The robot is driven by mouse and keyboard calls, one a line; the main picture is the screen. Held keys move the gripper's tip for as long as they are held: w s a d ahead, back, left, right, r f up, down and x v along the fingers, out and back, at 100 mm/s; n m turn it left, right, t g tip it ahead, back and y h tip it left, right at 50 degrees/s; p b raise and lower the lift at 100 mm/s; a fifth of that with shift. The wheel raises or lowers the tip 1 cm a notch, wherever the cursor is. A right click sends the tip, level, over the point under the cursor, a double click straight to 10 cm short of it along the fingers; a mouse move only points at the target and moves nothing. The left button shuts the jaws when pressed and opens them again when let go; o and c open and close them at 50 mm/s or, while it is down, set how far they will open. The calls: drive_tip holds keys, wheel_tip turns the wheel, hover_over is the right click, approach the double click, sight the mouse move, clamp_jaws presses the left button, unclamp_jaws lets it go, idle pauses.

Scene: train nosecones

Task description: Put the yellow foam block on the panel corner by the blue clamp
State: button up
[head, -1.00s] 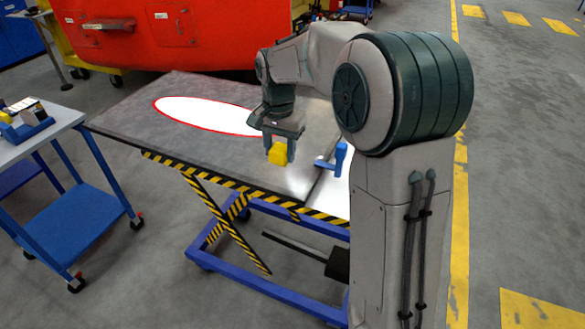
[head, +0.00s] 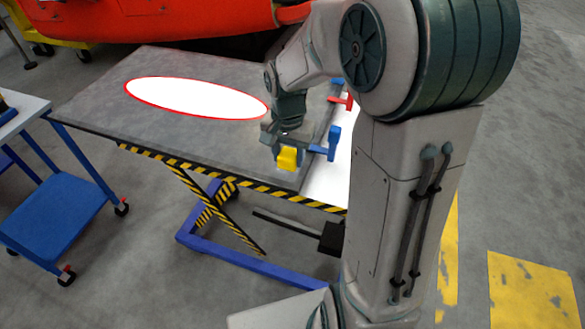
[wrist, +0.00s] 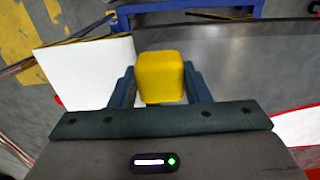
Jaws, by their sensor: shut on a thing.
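The yellow foam block (head: 288,158) is held between the fingers of my gripper (head: 283,150), over the front right part of the grey panel (head: 225,145). In the wrist view the yellow block (wrist: 160,76) sits between the two dark fingers of my gripper (wrist: 158,85). The blue clamp (head: 332,143) stands on the panel's right edge, just right of the block. I cannot tell whether the block touches the panel. The clamp is not clearly visible in the wrist view.
A red clamp (head: 347,98) is farther back on the same edge. A white surface (head: 325,182) lies right of the panel. A red-rimmed white oval (head: 195,98) is on the panel. A blue cart (head: 62,198) stands at left; the orange-red nosecone (head: 150,18) is behind.

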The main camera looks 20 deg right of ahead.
sight(293, 182)
drive_tip(key=shift+s+d+f, duration=0.35)
drive_tip(key=shift+s+f, duration=0.1)
drive_tip(key=shift+s, duration=0.2)
drive_tip(key=shift+s+f, duration=0.1)
drive_tip(key=shift+f, duration=0.3)
drive_tip(key=shift+f+p, duration=0.35)
drive_tip(key=shift+f, duration=1.3)
drive_tip(key=shift+f, duration=0.25)
drive_tip(key=o, duration=1)
drive_tip(key=shift+r, duration=0.1)
drive_tip(key=shift+r, duration=0.15)
